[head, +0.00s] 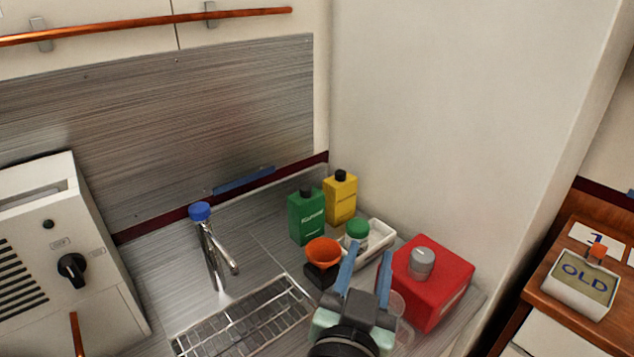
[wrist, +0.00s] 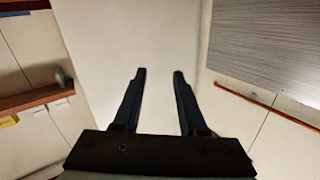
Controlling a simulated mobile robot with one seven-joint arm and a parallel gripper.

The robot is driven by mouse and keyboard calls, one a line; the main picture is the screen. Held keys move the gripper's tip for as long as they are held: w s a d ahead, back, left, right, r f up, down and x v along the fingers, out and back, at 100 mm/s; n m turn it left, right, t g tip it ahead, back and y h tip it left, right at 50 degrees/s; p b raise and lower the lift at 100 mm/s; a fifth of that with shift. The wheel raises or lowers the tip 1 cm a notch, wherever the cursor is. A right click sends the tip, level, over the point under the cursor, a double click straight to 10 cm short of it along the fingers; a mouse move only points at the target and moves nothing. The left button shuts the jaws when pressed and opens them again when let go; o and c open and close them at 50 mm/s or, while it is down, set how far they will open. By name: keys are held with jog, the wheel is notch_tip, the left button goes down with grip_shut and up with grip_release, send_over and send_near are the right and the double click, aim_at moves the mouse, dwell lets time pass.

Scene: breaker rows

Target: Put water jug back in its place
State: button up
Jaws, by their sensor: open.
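My gripper (head: 368,264) is open in the head view, above the right part of the steel counter. Its two fingers also stand apart in the wrist view (wrist: 159,74), with nothing between them. Clear, rounded vessel parts (head: 404,334) show beside and behind my gripper; my gripper hides much of them. One may be the water jug, but I cannot tell. A red box-shaped container (head: 432,284) with a grey cap stands just right of my gripper. No marked place for the jug is clear.
Green (head: 307,217) and yellow (head: 341,198) bottles stand at the back. An orange funnel-like piece (head: 323,251) and a white tray (head: 379,238) with a green-capped item crowd the fingers. A tap (head: 213,254) and drain grid (head: 245,322) lie left. A wooden shelf (head: 556,272) is right.

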jog(key=a+r+n+t+y, duration=0.1)
jog(key=a+r+t, duration=0.15)
jog(key=r, duration=0.65)
jog(key=a+r+n+t+y, duration=0.1)
jog(key=r+t, duration=0.2)
jog(key=r, duration=0.6)
jog(key=s+a+r+n+t+y, duration=0.1)
jog(key=s+r, duration=0.3)
jog(key=r, duration=0.4)
jog(key=s+a+r+n+t+y, duration=0.2)
jog(key=s+a+r+t, duration=0.1)
jog(key=r, duration=0.6)
jog(key=s+t, duration=0.1)
jog(key=s, duration=0.1)
jog(key=shift+s+y, duration=0.3)
jog(key=shift+y, duration=0.1)
